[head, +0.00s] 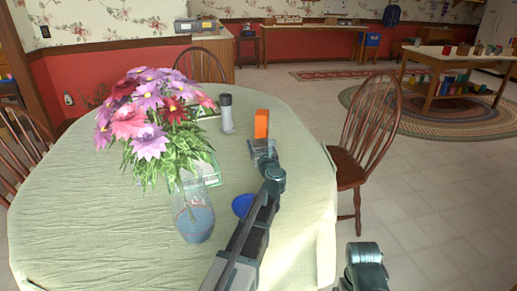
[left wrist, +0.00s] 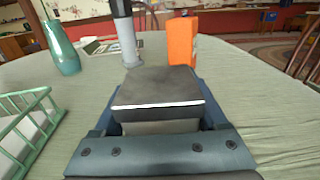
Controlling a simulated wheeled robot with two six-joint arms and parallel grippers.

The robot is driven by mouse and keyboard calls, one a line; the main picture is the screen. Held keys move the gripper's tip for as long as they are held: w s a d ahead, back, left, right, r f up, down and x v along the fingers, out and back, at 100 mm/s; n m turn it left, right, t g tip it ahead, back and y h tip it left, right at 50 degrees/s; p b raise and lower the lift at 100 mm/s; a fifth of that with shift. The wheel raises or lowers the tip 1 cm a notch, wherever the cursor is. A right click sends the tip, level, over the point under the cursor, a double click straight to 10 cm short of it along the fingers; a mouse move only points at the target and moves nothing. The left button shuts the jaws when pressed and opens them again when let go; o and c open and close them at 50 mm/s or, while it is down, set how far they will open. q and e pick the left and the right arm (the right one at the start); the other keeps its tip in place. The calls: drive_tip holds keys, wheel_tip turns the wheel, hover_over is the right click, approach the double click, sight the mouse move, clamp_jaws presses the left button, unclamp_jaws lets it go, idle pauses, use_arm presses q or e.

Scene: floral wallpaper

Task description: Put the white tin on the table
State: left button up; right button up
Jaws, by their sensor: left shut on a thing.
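My left gripper (head: 264,158) is over the right part of the cloth-covered table (head: 110,235). In the left wrist view it is shut on a boxy tin (left wrist: 158,88), which looks dark grey in shade with a bright white edge; I take this for the white tin. The tin also shows in the head view (head: 262,146) as a small grey shape at the end of my arm. Whether it touches the tablecloth cannot be told. Only a rounded link of my right arm shows at the lower right; its gripper is out of view.
An orange box (head: 261,124) and a grey bottle with a dark cap (head: 226,113) stand just beyond the gripper. A flower vase (head: 194,215), a blue round thing (head: 242,205) and a green rack (left wrist: 28,128) are also on the table. The table's front left is clear.

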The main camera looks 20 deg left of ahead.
use_arm(q)
drive_tip(key=shift+f, duration=0.15)
drive_tip(key=o, duration=1.6)
drive_tip(key=shift+c, duration=0.2)
drive_tip(key=shift+r, duration=0.4)
drive_tip(key=v, duration=1.2)
drive_tip(key=shift+f, duration=0.15)
